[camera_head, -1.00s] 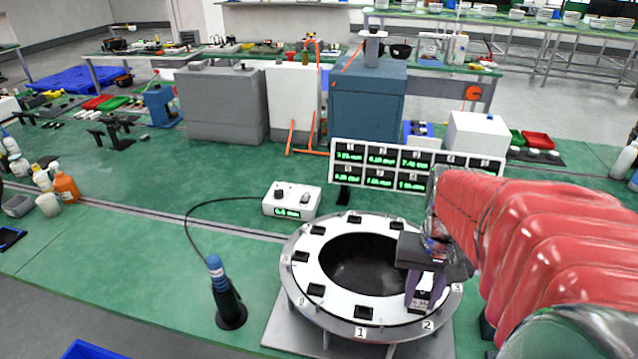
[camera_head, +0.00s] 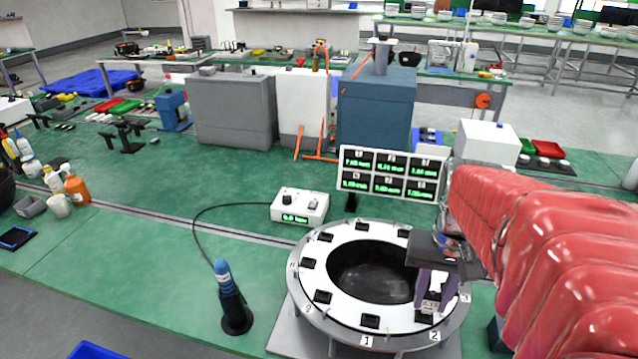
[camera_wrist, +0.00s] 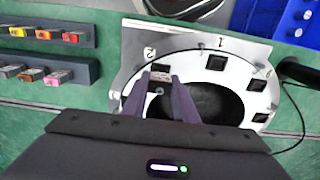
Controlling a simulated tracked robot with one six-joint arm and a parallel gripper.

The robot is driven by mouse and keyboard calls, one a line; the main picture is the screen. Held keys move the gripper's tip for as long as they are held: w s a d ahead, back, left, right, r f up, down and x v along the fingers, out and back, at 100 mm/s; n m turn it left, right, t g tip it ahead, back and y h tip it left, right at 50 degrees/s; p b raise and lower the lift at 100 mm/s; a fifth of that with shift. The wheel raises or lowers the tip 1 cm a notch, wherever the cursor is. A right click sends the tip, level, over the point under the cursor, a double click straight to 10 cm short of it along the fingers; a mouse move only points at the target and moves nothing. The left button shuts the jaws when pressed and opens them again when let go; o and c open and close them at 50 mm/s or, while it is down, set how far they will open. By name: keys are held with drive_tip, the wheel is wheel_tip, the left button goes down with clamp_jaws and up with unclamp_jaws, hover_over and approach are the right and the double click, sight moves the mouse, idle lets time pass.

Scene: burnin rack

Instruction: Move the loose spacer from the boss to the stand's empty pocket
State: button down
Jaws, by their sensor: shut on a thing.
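My gripper (camera_head: 432,283) has purple fingers and is shut on a small pale block (camera_head: 430,307) with dark marks, at the ring's front right near label 2. The wrist view shows the fingertips (camera_wrist: 160,80) around the same block (camera_wrist: 160,76). The fingers hide part of it; I cannot tell if it sits in a pocket or just above. The white round ring (camera_head: 335,309) has several dark square pockets and a dark open centre. The pocket by label 1 (camera_head: 370,321) looks dark and empty. I cannot pick out a separate spacer, boss or stand by name.
A display panel (camera_head: 365,197) with green readings stands behind the ring. A small white meter box (camera_head: 300,206) is cabled to a blue-handled probe (camera_head: 231,297) on the left. The wrist view shows two dark racks (camera_wrist: 75,48) with coloured blocks and a blue tray (camera_wrist: 297,25).

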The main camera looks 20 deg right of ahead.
sight(434, 292)
drive_tip(key=shift+r, duration=0.6)
drive_tip(key=shift+r, duration=0.4)
drive_tip(key=shift+r, duration=0.75)
